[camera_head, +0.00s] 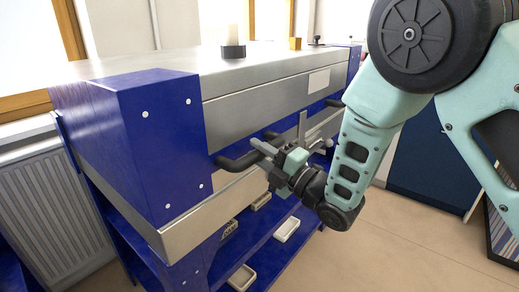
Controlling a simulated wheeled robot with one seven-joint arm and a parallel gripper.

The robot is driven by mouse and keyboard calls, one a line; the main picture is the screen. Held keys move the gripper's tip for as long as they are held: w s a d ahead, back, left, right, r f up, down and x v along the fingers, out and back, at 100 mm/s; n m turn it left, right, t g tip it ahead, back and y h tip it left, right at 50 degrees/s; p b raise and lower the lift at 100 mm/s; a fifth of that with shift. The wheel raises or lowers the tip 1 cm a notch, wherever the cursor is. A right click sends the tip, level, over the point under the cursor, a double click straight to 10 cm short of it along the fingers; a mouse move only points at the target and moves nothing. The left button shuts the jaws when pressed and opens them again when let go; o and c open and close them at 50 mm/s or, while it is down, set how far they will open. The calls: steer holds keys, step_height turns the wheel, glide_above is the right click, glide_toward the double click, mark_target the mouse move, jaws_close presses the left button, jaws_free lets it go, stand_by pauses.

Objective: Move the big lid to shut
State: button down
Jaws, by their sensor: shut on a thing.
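The big lid (250,115) is the steel and blue top part of the kiln, with blue corners and a pale plate on its front. It lies level or nearly so over the kiln's lower body (195,222); I cannot tell whether a gap is left between them. A dark bar handle (233,163) runs along the lid's front. My gripper (268,148) is at this handle, shut on it, coming from the right. The fingers and wrist hide the middle of the handle.
A white cylinder on a dark base (233,51) and a small orange-brown block (295,43) stand on top. A blue shelf (262,245) below holds pale trays (286,229). A radiator (32,200) is at left. Floor (400,255) at front right is clear.

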steer(key=shift+s+d+f+b, duration=0.15)
steer(key=shift+f+b, duration=0.35)
steer(key=shift+f, duration=0.95)
steer(key=c, duration=1.2)
jaws_free()
steer(key=shift+c, duration=0.2)
steer(key=shift+r, duration=0.1)
steer(key=shift+r, duration=0.2)
steer(key=p+v, duration=0.1)
steer(key=v, duration=1.6)
